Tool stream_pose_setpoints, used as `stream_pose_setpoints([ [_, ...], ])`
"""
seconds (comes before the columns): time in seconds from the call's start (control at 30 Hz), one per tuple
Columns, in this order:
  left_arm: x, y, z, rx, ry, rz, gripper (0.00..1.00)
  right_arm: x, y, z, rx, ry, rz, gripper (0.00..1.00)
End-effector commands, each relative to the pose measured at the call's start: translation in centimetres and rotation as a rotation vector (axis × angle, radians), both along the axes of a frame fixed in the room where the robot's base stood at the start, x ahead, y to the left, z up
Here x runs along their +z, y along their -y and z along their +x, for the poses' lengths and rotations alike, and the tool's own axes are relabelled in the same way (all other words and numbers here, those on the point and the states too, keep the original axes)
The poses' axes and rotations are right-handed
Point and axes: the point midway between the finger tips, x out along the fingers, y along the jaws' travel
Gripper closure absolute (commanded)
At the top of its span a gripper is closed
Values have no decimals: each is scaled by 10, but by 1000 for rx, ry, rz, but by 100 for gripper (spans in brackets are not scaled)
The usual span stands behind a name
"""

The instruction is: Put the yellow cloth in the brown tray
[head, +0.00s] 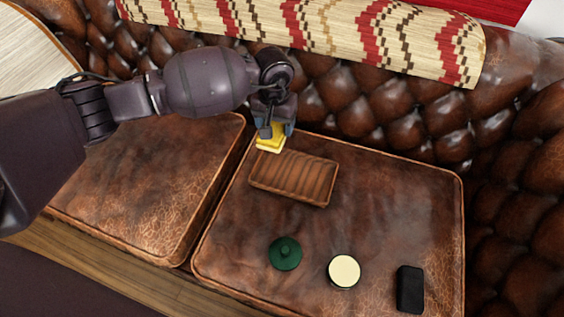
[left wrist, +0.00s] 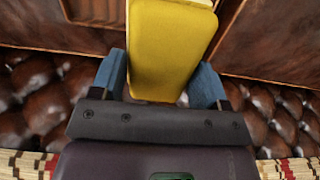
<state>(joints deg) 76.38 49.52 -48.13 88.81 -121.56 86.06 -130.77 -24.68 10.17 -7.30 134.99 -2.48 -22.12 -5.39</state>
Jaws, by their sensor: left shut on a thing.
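The yellow cloth (head: 271,140) is a small folded pad, held in my left gripper (head: 275,128). In the left wrist view the cloth (left wrist: 170,50) sits between the two blue fingers of the left gripper (left wrist: 160,85), which is shut on it. The brown tray (head: 293,178) is a ribbed rectangular tray on the right leather cushion. The cloth is just behind the tray's back left edge in the head view; I cannot tell how high it is above the cushion. Part of the tray (left wrist: 95,10) shows at the top of the left wrist view. My right gripper is not in view.
A green lid-like object (head: 285,253), a cream round object (head: 344,271) and a black block (head: 410,289) lie on the right cushion (head: 400,215), in front of the tray. The tufted sofa back (head: 360,110) rises close behind the gripper, with a patterned blanket (head: 330,25) over it.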

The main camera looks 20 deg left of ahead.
Motion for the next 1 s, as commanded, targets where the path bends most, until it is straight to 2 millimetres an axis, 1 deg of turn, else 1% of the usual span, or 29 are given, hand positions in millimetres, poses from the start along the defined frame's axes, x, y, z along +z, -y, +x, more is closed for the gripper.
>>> stream_pose_setpoints([
  [0.03, -21, 0, -3, 1, -14, 0, 50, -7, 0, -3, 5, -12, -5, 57],
  [0.17, -50, 0, -4, 0, -14, 0, 50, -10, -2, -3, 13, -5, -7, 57],
  [0.3, -79, 0, -4, 1, -14, 0, 50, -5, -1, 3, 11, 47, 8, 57],
  [0.43, -96, 0, -3, 0, -11, 0, 50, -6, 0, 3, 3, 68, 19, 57],
  [0.67, -108, 0, -1, 1, -5, 0, 50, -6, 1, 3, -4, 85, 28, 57],
  [0.9, -149, 0, -4, 1, -12, 0, 50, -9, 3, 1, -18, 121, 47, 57],
  [1.0, -158, 0, -3, 1, -9, 0, 50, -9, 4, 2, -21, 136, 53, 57],
])
